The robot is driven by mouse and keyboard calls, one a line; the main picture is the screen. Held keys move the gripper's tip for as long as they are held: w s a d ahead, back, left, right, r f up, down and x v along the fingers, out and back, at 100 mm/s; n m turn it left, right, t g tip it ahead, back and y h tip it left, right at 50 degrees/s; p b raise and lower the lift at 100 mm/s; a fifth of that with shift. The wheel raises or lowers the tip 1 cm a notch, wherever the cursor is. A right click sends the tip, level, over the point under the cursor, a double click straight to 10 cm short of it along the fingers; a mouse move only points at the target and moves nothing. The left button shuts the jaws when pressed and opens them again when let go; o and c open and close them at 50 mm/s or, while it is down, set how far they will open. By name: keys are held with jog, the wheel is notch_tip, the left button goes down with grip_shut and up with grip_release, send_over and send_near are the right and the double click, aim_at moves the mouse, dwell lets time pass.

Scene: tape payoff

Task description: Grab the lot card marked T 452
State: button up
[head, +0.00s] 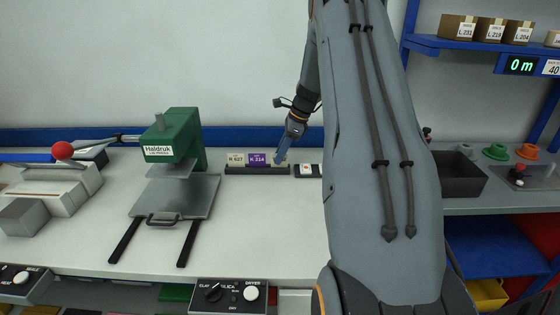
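A dark card rack (246,171) stands at the back of the white bench, with a few lot cards upright in it. The left card (236,159) is cream and seems to read 627 after a letter. The purple card (257,159) beside it seems to read K 214. At the rack's right end, a yellowish card (270,161) is mostly covered by my gripper (280,158); I cannot read its mark. No T 452 is legible. My gripper points down at that end of the rack. Whether its fingers are apart or closed on the card cannot be told.
A green Haldruk press (174,140) with a grey plate stands left of the rack. A small dark holder with white labels (306,170) is just right of it. A dark bin (458,175) is at the right. The bench front between press and my arm is clear.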

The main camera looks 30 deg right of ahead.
jog(key=shift+w+a+f, duration=0.1)
jog(key=shift+f, duration=0.25)
jog(key=shift+c, duration=0.4)
grip_shut()
jog(key=shift+r, duration=0.1)
